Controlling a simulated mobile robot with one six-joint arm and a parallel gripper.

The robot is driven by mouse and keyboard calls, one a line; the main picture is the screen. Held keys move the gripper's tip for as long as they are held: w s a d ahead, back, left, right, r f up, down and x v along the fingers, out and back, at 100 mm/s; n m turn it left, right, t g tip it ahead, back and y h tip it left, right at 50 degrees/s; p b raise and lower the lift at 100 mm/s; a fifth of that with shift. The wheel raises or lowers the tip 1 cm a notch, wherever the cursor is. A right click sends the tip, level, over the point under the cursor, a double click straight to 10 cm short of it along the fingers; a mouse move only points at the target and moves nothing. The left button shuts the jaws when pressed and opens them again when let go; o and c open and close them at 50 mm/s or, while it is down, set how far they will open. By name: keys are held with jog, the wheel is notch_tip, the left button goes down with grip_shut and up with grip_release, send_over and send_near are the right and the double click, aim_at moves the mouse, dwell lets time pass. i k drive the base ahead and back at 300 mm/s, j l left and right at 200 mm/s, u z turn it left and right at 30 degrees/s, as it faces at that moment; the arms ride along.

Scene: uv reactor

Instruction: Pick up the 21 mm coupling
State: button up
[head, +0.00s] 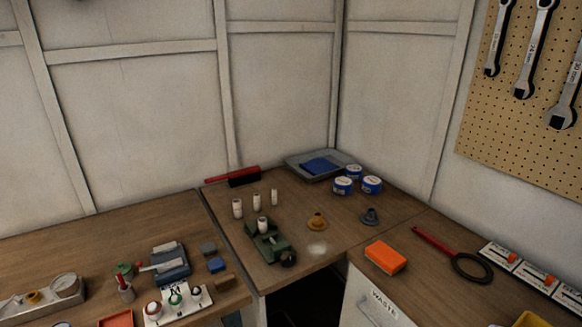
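No size marking for a 21 mm coupling is readable, so I cannot tell which thing it is. Three small white cylinders stand upright in a row on the corner bench: the left one (237,208), the middle one (256,201) and the right one (274,197). Another white cylinder (263,225) stands upright at a green vise (270,244) in front of them. A brass-coloured flanged piece (317,222) and a dark grey flanged piece (370,216) sit to the right. My gripper is not in view.
Blue-and-white tins (343,186) and a grey tray (301,164) stand at the back. An orange block (385,257) and a red-handled strap tool (440,246) lie on the right bench. Wrenches (530,50) hang on a pegboard. The left bench is cluttered near its front.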

aim_at(263, 221)
jog(key=i+j+u, duration=0.25)
jog(key=i, duration=0.15)
jog(key=i+j+u, duration=0.25)
jog(key=i, duration=0.2)
jog(key=i+u, duration=0.25)
jog(key=i, duration=0.2)
